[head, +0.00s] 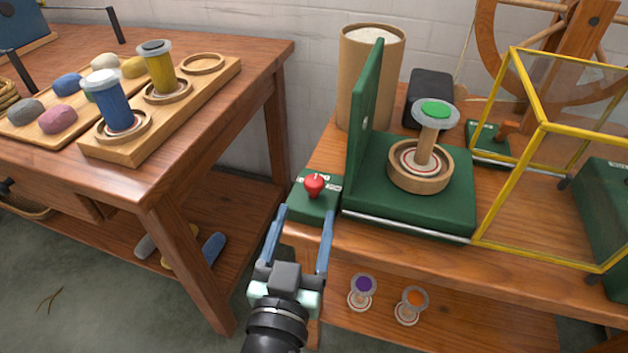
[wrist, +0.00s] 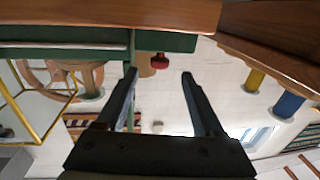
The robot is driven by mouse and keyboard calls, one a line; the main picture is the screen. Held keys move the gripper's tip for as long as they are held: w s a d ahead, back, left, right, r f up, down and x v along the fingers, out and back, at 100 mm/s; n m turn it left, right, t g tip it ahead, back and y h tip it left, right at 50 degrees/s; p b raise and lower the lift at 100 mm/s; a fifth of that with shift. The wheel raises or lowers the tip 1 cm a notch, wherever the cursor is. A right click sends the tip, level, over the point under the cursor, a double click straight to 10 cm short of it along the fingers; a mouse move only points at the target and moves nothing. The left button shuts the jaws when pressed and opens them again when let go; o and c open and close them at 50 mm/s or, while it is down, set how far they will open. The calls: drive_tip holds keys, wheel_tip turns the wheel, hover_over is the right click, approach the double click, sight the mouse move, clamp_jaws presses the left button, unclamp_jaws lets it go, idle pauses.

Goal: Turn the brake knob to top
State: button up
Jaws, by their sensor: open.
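The red brake knob (head: 314,185) stands on a small green box (head: 313,207) at the front left of the right-hand bench. Pale markings lie behind it on the box; I cannot read them or tell for sure which way the knob points. My gripper (head: 304,212) is open and empty, just in front of the knob, with its two blue fingers spread apart. In the wrist view, which looks upside down, the knob (wrist: 160,61) shows beyond and between the fingertips. Neither finger touches it, as far as I can see.
A green upright panel (head: 365,120) rises right of the knob, beside a green base with a wooden cup and green-topped spool (head: 435,112). A yellow-edged frame (head: 541,125) stands further right. The left table (head: 170,185) holds a spool rack. A gap separates the tables.

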sight(312, 192)
drive_tip(key=w, duration=0.2)
drive_tip(key=w+d, duration=0.1)
drive_tip(key=w, duration=0.5)
drive_tip(key=shift+d, duration=0.25)
drive_tip(key=shift+b, duration=0.3)
clamp_jaws()
